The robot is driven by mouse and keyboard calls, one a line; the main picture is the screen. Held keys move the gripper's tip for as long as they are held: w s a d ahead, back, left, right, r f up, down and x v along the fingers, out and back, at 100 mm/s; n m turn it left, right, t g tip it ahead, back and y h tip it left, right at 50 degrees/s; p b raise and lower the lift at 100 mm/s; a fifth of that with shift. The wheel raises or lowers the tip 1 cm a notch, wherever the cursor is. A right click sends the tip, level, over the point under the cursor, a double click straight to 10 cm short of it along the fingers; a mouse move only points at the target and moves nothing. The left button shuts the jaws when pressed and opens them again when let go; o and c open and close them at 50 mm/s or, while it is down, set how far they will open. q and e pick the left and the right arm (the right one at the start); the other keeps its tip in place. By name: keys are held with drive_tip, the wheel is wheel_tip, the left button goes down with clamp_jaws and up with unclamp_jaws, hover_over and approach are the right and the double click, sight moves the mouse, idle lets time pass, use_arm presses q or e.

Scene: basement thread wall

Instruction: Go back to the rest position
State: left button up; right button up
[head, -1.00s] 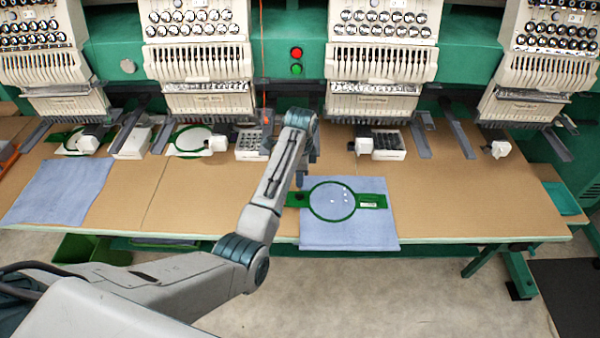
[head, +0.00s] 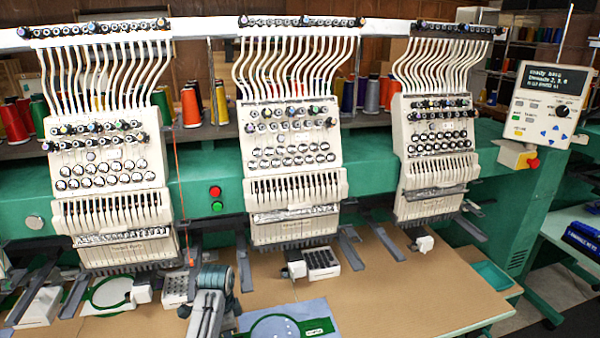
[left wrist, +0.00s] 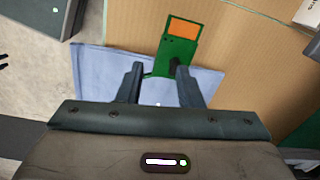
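My left gripper (left wrist: 158,72) shows in the left wrist view with its two fingers spread apart and nothing held between them. Beyond the fingertips lies a green hoop bracket (left wrist: 177,52) with an orange patch, over a light blue cloth (left wrist: 105,65). In the head view my left arm comes up at the bottom, and its gripper cannot be made out. The green hoop (head: 317,327) lies on the blue cloth (head: 312,308) just right of that arm, cut off by the bottom edge. My right gripper is in neither view.
Three white embroidery heads (head: 292,150) stand behind the tan table (head: 400,300). Black-and-white boxes (head: 320,262) and grey arms (head: 350,248) sit along its back. A control panel (head: 543,105) with a lit screen is at the right. The table's right part is mostly clear.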

use_arm(q)
drive_tip(key=s+a+f+n+t, duration=0.1)
drive_tip(key=s+a+f+n, duration=0.2)
drive_tip(key=s, duration=0.6)
drive_tip(key=s+a+f+n, duration=0.2)
drive_tip(key=s+n, duration=0.1)
drive_tip(key=s, duration=0.6)
drive_tip(key=s+a+r+n+t, duration=0.1)
drive_tip(key=s+r+n, duration=0.2)
drive_tip(key=s, duration=0.6)
drive_tip(key=s+r+n+t, duration=0.1)
drive_tip(key=s+r+n, duration=0.25)
drive_tip(key=s, duration=0.65)
drive_tip(key=a+f+g+b, duration=0.1)
drive_tip(key=a+f+b, duration=0.15)
drive_tip(key=f, duration=1.65)
drive_tip(key=a+f+b, duration=0.1)
drive_tip(key=f+b, duration=0.3)
drive_tip(key=f, duration=1.5)
drive_tip(key=s+f+b, duration=0.2)
drive_tip(key=s+f, duration=0.7)
drive_tip(key=f, duration=0.2)
drive_tip(key=s+f+g+b, duration=0.1)
drive_tip(key=s+f+b, duration=0.1)
drive_tip(key=s+f, duration=0.7)
wheel_tip(320, 180, down, 3)
drive_tip(key=shift+a+r+y+b, duration=0.1)
drive_tip(key=shift+a+y+b, duration=0.2)
drive_tip(key=shift+b, duration=0.1)
